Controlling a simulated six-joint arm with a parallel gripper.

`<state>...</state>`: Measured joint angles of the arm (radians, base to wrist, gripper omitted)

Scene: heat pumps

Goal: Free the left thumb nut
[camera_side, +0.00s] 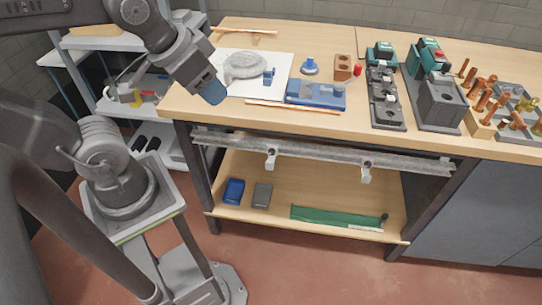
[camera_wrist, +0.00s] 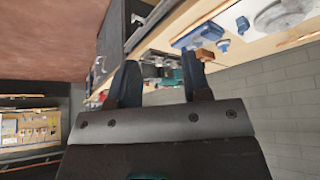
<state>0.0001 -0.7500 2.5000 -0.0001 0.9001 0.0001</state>
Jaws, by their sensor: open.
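A grey rail (camera_side: 320,151) runs under the front edge of the bench. Two pale brackets hang from it, a left bracket (camera_side: 271,159) and a right bracket (camera_side: 366,173), each with a small dark part near its top. These parts are too small for me to tell whether they are thumb nuts. My gripper (camera_side: 213,92) is above the bench's left front corner, up and to the left of the left bracket and apart from it. In the wrist view my gripper (camera_wrist: 161,84) shows two dark blue fingers spread apart with nothing held between them.
The bench top (camera_side: 230,108) carries a blue fixture (camera_side: 316,94), a brown block (camera_side: 344,67), green-topped units (camera_side: 428,55) and copper fittings (camera_side: 487,99). The lower shelf (camera_side: 285,215) holds two small boxes and a green strip (camera_side: 335,217). Floor in front is clear.

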